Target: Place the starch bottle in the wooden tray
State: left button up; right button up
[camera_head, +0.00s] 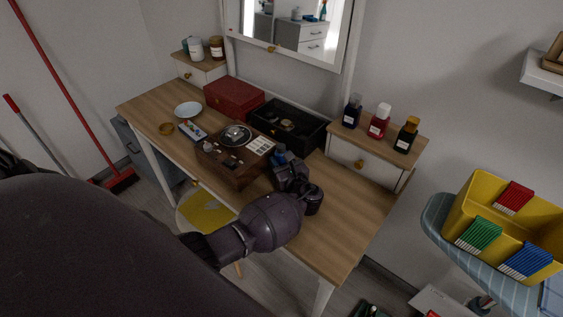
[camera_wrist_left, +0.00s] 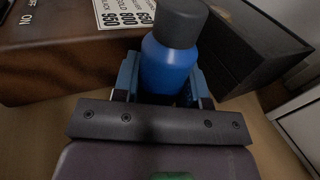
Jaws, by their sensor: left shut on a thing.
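A blue bottle with a dark grey cap (camera_wrist_left: 172,62), apparently the starch bottle, stands between the fingers of my left gripper (camera_wrist_left: 160,88) in the left wrist view. No label shows on it. In the head view my left gripper (camera_head: 282,162) is over the desk, just right of the brown wooden device, and mostly hides the bottle. It is shut on the bottle. Whether the bottle touches the desk cannot be told. A wooden item (camera_head: 554,57), possibly the wooden tray, is cut off on the white wall shelf at the upper right. My right gripper is not in view.
The brown device (camera_head: 232,170) and an open black box (camera_head: 310,131) crowd the gripper. A red box (camera_head: 234,95) stands behind. Small bottles (camera_head: 379,121) stand on the raised right shelf. A yellow bin (camera_head: 466,199) sits on an ironing board at right. The desk's right part is clear.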

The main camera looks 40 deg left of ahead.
pick_arm(q)
jog(key=o, duration=0.8)
